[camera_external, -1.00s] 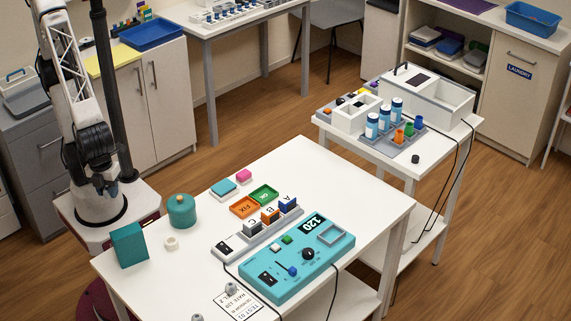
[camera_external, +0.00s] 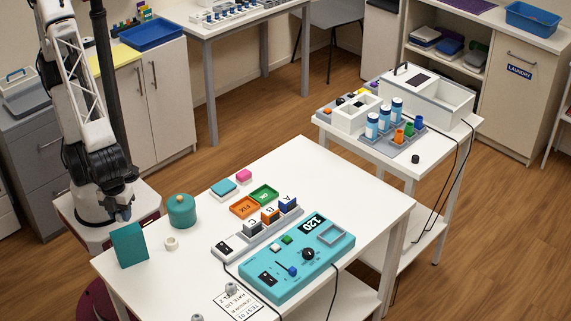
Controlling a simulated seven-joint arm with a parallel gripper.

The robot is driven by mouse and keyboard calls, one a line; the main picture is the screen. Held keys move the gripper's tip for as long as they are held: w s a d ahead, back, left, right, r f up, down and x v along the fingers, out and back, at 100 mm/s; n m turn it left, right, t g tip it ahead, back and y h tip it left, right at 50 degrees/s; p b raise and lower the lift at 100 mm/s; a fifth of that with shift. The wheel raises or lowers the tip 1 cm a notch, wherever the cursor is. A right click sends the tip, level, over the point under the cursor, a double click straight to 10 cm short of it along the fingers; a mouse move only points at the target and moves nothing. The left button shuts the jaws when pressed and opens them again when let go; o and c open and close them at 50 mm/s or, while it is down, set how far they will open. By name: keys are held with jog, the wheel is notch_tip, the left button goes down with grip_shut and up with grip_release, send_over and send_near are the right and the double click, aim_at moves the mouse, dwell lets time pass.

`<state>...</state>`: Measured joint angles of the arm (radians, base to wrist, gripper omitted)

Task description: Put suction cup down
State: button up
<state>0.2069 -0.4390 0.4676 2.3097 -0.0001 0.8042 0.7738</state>
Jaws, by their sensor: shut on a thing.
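My gripper (camera_external: 122,213) hangs at the left, fingers down, beside the left edge of the white table and behind the teal block. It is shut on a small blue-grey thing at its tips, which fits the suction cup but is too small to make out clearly. The held thing looks apart from the table top. The white table (camera_external: 345,205) has bare surface at its left side, around a small white ring (camera_external: 171,243).
A teal block (camera_external: 129,245) and a round teal lidded pot (camera_external: 182,211) stand close to my gripper. A teal control box (camera_external: 300,262), a switch strip with cables, orange and green trays, and small grey knobs (camera_external: 231,289) occupy the table's middle and front.

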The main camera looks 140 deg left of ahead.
aim_at(126, 231)
jog(key=shift+w, duration=0.15)
jog(key=shift+w, duration=0.2)
jog(key=shift+w+d+f, duration=0.1)
jog(key=shift+w+f, duration=0.1)
jog(key=shift+f, duration=1.6)
jog(key=shift+f, duration=0.1)
jog(key=o, duration=0.9)
notch_tip(126, 231, up, 12)
jog(key=shift+r, duration=0.1)
